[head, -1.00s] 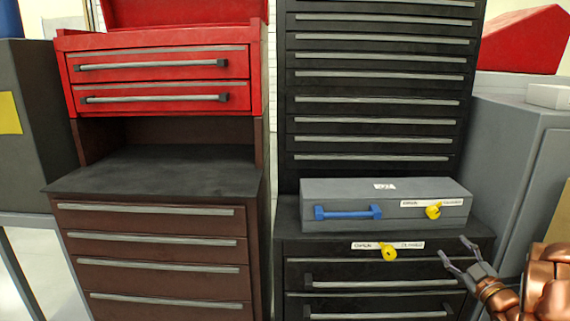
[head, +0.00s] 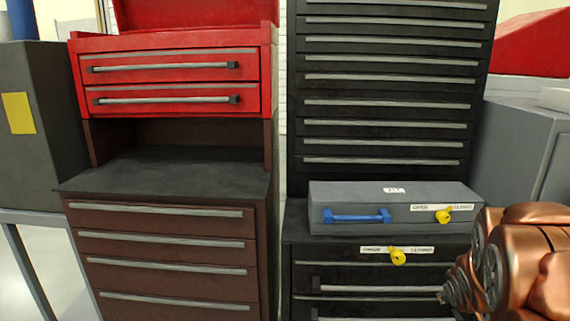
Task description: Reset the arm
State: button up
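My arm (head: 520,262) shows at the lower right in copper-coloured links, folded close to the camera. Its near end is in front of the right side of the black lower cabinet (head: 300,262). The fingers of my gripper do not show; they are out of the frame or hidden behind my arm. Nothing held can be seen.
A grey box (head: 352,196) with a blue handle (head: 357,216) and a yellow knob (head: 443,216) sits on the black cabinet. Another yellow knob (head: 398,257) is on the cabinet's front. A brown drawer cabinet (head: 165,255) and red drawers (head: 170,83) stand left.

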jog(key=s+a+m+g+y, duration=0.15)
jog(key=s+a+g, duration=0.35)
jog(key=s+a, duration=0.85)
jog(key=s+a+g+y, duration=0.3)
jog(key=s+a+g, duration=0.2)
jog(key=s+a, duration=0.9)
jog(key=s+d+r+p, duration=0.1)
jog(key=s+r+p, duration=0.1)
jog(key=r+p, duration=0.9)
jog(key=s+d+r+p, duration=0.2)
jog(key=r+p, duration=0.8)
jog(key=r, duration=0.1)
jog(key=shift+s+d+r+p, duration=0.15)
jog(key=shift+s+r+p, duration=0.1)
jog(key=shift+p, duration=0.15)
